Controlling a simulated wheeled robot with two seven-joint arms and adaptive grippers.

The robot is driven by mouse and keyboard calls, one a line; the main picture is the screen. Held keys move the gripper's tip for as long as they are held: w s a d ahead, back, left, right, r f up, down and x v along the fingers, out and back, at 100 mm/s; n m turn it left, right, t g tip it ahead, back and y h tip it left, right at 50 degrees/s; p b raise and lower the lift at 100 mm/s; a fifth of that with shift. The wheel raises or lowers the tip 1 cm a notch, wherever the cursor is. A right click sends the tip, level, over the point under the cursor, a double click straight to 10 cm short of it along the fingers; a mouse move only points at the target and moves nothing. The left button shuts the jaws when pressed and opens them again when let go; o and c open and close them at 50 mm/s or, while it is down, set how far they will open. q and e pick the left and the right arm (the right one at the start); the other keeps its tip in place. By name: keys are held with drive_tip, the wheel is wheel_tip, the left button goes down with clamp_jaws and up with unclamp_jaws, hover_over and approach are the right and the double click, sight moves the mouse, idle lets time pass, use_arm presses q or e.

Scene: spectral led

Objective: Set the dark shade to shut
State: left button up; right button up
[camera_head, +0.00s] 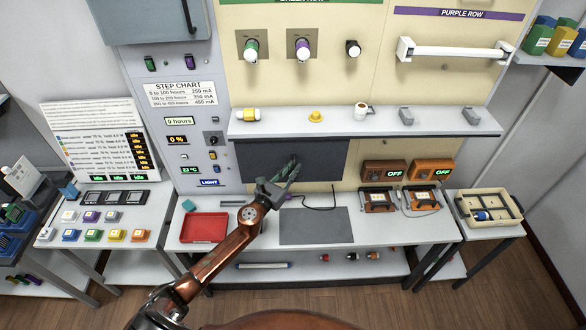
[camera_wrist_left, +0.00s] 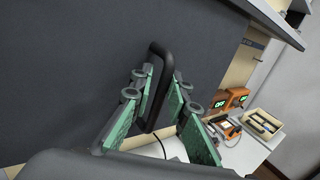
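The dark shade (camera_head: 325,160) is a flat dark grey panel on the wall under the long shelf. It fills much of the left wrist view (camera_wrist_left: 70,70). A black bar handle (camera_wrist_left: 158,85) stands out from it. My left gripper (camera_head: 293,165) is at the middle of the shade. In the left wrist view its green-padded fingers (camera_wrist_left: 160,105) are apart, with the handle between them; I cannot tell whether either pad touches it. In the head view the fingers hide the handle. My right gripper is not in view.
The shelf (camera_head: 440,122) juts out just above the shade. Below are a table with a grey mat (camera_head: 315,226) and a red tray (camera_head: 205,227). Two orange boxes reading OFF (camera_head: 384,171) stand right of the shade. A cable (camera_head: 322,208) lies on the table.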

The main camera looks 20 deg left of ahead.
use_arm(q)
drive_tip(key=s+a, duration=0.1)
drive_tip(key=s, duration=1)
drive_tip(key=shift+s+a, duration=0.25)
drive_tip(key=shift+a, duration=0.05)
